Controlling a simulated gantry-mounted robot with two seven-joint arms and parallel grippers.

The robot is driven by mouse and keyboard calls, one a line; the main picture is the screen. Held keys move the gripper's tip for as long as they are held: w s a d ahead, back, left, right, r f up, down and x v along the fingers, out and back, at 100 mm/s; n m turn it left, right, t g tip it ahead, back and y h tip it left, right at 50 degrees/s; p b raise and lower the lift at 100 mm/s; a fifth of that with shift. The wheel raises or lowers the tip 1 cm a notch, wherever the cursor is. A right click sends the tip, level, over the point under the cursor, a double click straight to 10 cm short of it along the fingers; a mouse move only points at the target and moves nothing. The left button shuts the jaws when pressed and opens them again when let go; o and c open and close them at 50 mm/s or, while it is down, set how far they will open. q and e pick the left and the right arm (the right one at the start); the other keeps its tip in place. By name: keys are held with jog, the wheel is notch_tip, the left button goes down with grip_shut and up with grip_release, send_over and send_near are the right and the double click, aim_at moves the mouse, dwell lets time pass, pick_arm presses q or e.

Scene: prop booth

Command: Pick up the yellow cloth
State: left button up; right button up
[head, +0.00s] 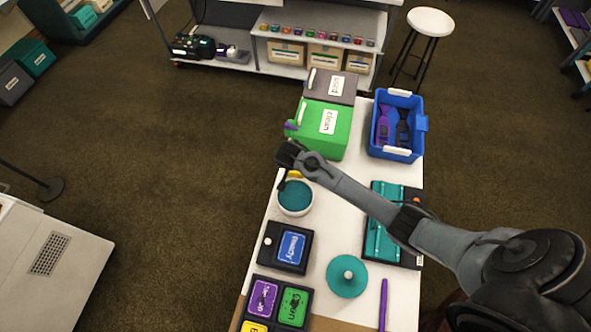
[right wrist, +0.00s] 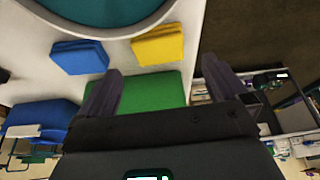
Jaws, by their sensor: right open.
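The yellow cloth (head: 295,174) shows as a small patch in the head view, behind a white bowl (head: 295,209) with a teal inside and partly hidden by my right gripper (head: 286,170). In the right wrist view the yellow cloth (right wrist: 158,45) is a folded pad on the white table, beside the bowl. There my right gripper (right wrist: 161,66) is open and empty, its two fingers apart, with the cloth just beyond the gap between the fingertips. I see no contact with it. My left gripper is in neither view.
A folded blue cloth (right wrist: 80,57) lies left of the yellow one in the right wrist view. A green bin (head: 315,131) marked "clean" and a blue bin (head: 376,152) stand at the table's far end. A teal lid (head: 347,284) lies nearer.

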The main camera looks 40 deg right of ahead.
jog(key=shift+b+x, duration=0.45)
jog(key=shift+x, duration=1.85)
jog(key=shift+s, duration=0.1)
jog(key=shift+c, duration=0.2)
jog(key=c, duration=1.1)
jog(key=shift+o, duration=0.2)
jog(key=shift+r, duration=0.1)
jog(key=shift+r, duration=0.5)
jog(key=r, duration=0.1)
jog(key=r+p, duration=0.1)
jog(key=r, duration=0.1)
jog(key=shift+s+r, duration=0.25)
jog(key=shift+s, duration=0.05)
jog(key=s+d+r+p, duration=0.2)
jog(key=s+d+r, duration=0.3)
jog(key=s, duration=0.5)
jog(key=shift+r, duration=0.7)
